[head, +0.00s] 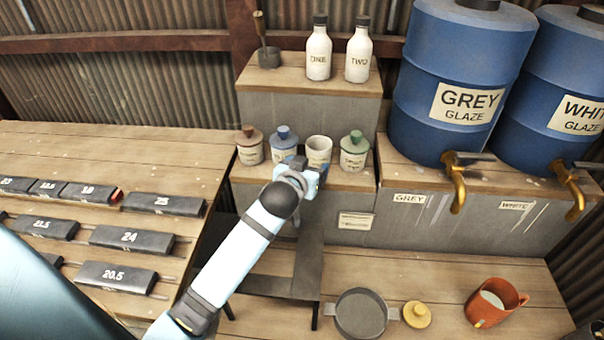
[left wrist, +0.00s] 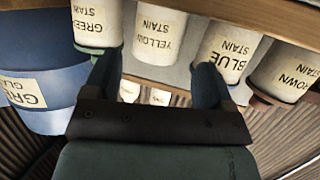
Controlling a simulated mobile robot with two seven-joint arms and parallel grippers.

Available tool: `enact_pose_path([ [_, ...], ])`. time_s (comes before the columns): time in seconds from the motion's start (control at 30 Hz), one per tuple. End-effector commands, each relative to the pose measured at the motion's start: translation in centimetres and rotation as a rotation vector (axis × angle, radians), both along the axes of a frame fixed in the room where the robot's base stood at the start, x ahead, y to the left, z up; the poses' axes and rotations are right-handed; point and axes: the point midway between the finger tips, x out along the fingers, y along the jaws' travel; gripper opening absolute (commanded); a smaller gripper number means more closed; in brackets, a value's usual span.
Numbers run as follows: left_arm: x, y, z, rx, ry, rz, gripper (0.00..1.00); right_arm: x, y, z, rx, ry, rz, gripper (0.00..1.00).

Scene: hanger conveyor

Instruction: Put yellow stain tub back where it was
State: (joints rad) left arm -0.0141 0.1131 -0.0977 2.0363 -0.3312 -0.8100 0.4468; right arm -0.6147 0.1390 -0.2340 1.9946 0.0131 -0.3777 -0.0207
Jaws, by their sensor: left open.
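The yellow stain tub (head: 318,152) stands upright without its lid on the lower step of the shelf. It is between the blue stain tub (head: 284,143) and the green stain tub (head: 354,153). A yellow lid (head: 417,315) lies on the bench below. My left gripper (head: 303,172) is open and empty, just in front of the shelf near the yellow and blue tubs. In the left wrist view the yellow stain tub (left wrist: 158,36) shows beyond the gap between the open fingers (left wrist: 155,80), apparently not gripped. My right gripper is not in view.
The brown stain tub (head: 249,150) ends the row at left. White bottles (head: 318,55) stand on the step above. Blue glaze barrels (head: 455,80) with brass taps stand at right. A grey pan (head: 361,314) and an orange jug (head: 495,302) are on the bench below.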

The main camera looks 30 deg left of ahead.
Motion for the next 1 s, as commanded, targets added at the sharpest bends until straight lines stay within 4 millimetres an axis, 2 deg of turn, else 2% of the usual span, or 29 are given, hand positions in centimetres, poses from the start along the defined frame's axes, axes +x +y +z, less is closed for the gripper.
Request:
enact_pose_path([
  [0.1,-2.0,-0.4,0.5,0.000,0.001,0.000,0.77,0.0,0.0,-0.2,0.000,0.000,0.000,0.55],
  [0.3,-3.7,-0.7,1.2,0.000,0.001,0.001,0.77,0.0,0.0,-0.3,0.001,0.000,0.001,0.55],
  [1.0,-3.9,-0.7,1.2,0.001,0.000,0.000,0.77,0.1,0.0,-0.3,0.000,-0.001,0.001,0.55],
])
